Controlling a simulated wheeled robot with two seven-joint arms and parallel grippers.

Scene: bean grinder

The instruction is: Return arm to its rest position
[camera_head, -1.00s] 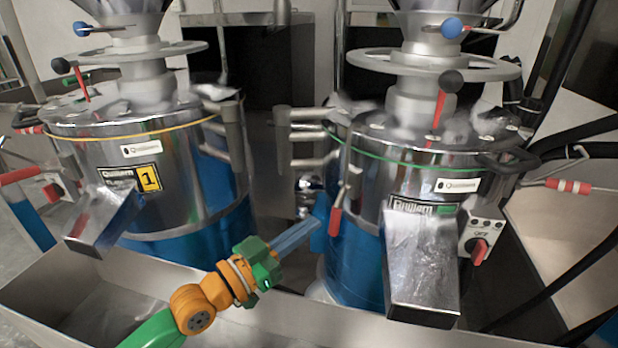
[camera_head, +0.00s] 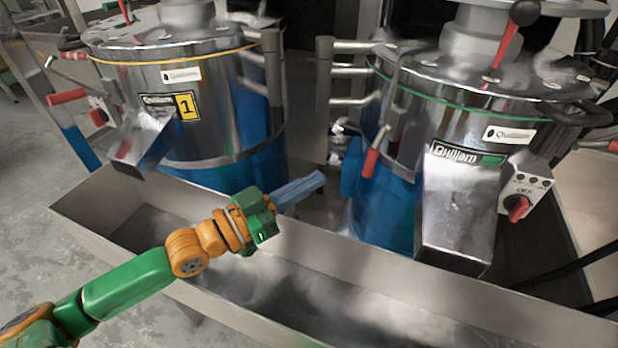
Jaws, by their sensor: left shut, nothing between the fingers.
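My left arm (camera_head: 135,285), green and orange, comes in from the lower left and reaches over the metal trough. My left gripper (camera_head: 318,179) is shut and empty. Its bluish fingers point up and right, toward the gap between the two grinders, and it shows apart from both machines. The left grinder (camera_head: 225,105), with a yellow "1" label and a yellow band, stands behind and to the left. The right grinder (camera_head: 390,185), with a green band, stands to the right of the fingers. My right gripper is not in view.
A long metal trough (camera_head: 120,240) runs below both grinders. Metal spouts (camera_head: 145,140) and (camera_head: 460,205) hang from the grinders above it. A red-handled lever (camera_head: 371,163) sits on the right grinder near my fingers. Open grey floor (camera_head: 40,205) lies at the left.

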